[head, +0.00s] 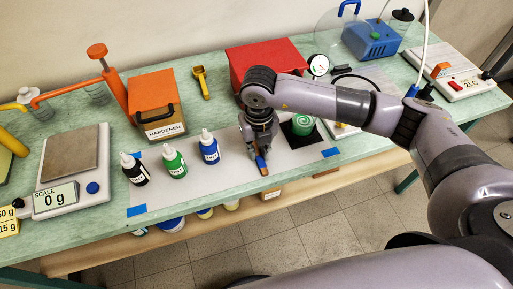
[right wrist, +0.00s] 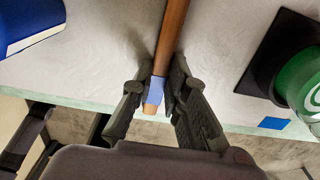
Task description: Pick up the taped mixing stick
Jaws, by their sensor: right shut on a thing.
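The mixing stick is brown wood with a band of blue tape near one end. In the right wrist view the stick (right wrist: 172,35) runs from the top edge down between the fingers, its taped end between the pads. In the head view only its end (head: 264,171) shows below my right gripper (head: 262,158). My right gripper (right wrist: 158,85) points down and is shut on the stick at the tape. The stick appears to be at or just above the grey mat (head: 220,188); I cannot tell which. My left gripper is not in view.
Black, green (head: 174,162) and blue (head: 209,147) bottles stand left of my right gripper. A green round container (head: 302,125) stands close on its right. A red box (head: 262,60) is behind. A scale (head: 75,170) is at left. The mat's front is mostly clear.

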